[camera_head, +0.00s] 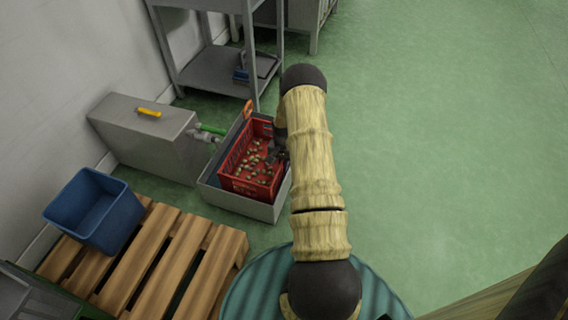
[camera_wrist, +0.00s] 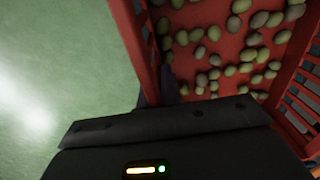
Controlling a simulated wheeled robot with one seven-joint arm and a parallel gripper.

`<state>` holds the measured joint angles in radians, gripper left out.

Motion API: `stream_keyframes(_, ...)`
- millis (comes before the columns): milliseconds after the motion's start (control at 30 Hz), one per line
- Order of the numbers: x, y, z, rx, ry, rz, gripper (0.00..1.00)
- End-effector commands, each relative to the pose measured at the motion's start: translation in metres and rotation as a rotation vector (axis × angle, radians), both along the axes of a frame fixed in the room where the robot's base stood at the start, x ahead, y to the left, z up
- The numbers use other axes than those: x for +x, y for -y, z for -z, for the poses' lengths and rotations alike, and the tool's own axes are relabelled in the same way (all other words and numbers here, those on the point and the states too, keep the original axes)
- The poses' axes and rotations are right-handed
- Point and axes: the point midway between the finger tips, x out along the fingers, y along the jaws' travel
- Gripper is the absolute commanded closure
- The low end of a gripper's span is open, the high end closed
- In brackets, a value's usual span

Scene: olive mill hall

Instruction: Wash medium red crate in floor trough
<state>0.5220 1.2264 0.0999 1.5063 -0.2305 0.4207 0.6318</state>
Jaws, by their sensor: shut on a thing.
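The red crate (camera_head: 240,178) sits inside the grey floor trough (camera_head: 242,207), with its slotted walls upright. Several green and brown olives lie on its floor. In the wrist view the red crate (camera_wrist: 134,38) fills the upper right, with olives spread over its bottom. My gripper (camera_head: 281,156) is at the crate's right side, partly hidden behind my arm. In the wrist view my gripper (camera_wrist: 160,92) is shut on the crate's near wall, with one dark finger showing inside it. The trough's right side is partly covered by my arm.
A grey metal box (camera_head: 140,135) with a yellow item (camera_head: 149,112) on top stands left of the trough, by a green-handled valve (camera_head: 211,129). A wooden pallet (camera_head: 160,270) bears a blue crate (camera_head: 95,210). A grey shelf (camera_head: 215,70) stands behind. Green floor at right is clear.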

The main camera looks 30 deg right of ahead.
Motion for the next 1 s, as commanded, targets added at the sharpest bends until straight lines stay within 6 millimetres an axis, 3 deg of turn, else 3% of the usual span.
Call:
stream_keyframes(533,0.001,0.0,0.042,-0.001,0.004,0.0,1.0)
stream_keyframes(1000,0.001,0.0,0.048,-0.001,0.003,0.0,1.0)
